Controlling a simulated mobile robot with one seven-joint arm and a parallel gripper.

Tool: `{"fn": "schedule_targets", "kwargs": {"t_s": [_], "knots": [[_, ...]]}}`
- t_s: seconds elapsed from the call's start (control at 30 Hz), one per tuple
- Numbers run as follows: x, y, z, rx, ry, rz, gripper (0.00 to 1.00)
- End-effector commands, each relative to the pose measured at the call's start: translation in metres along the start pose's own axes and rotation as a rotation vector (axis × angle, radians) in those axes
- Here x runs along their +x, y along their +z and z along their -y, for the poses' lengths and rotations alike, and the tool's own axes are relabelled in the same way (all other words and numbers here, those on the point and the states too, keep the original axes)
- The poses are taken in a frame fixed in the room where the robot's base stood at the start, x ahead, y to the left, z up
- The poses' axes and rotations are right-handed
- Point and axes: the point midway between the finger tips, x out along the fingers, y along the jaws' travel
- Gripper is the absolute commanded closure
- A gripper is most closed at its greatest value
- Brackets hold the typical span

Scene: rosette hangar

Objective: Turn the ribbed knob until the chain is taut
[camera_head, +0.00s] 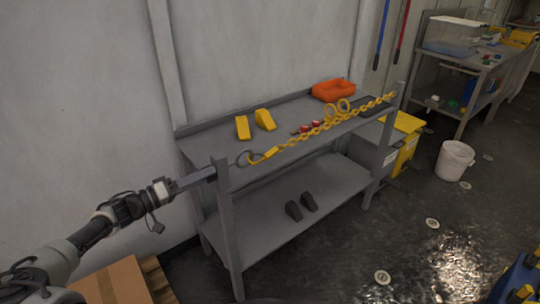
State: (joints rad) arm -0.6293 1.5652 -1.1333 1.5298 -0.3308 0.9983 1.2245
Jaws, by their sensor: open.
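A yellow chain (322,127) runs along the front of a grey bench, from a dark ring (243,160) near the left post (222,178) to the right post (394,103). It looks nearly straight; I cannot tell how much slack it has. A grey bar (195,179) sticks out to the left of the left post. My gripper (171,188) is open at the outer end of this bar; at this size I cannot tell whether it touches anything. I cannot make out the ribbed knob; my gripper may hide it.
On the bench top (205,147) lie yellow wedges (243,127), an orange tray (333,90), red items (311,127) and yellow rings (343,105). Dark wedges (308,202) lie on the lower shelf. A cardboard box (115,283) stands below my arm. A white bucket (455,160) stands right.

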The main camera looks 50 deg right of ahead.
Motion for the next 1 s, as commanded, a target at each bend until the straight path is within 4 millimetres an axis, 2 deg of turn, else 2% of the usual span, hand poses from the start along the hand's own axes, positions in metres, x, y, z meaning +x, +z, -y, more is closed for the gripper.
{"fn": "schedule_targets", "kwargs": {"t_s": [0.2, 0.37, 0.6, 1.0], "knots": [[0.0005, -0.0017, -0.0022, -0.354, -0.002, 0.003, 0.48], [0.0002, -0.0005, -0.0009, -0.467, 0.0, 0.002, 0.48], [0.0007, -0.001, -0.0015, -0.777, 0.0, 0.003, 0.48], [0.0, 0.0009, 0.0009, -0.805, 0.0, 0.001, 0.48]]}}
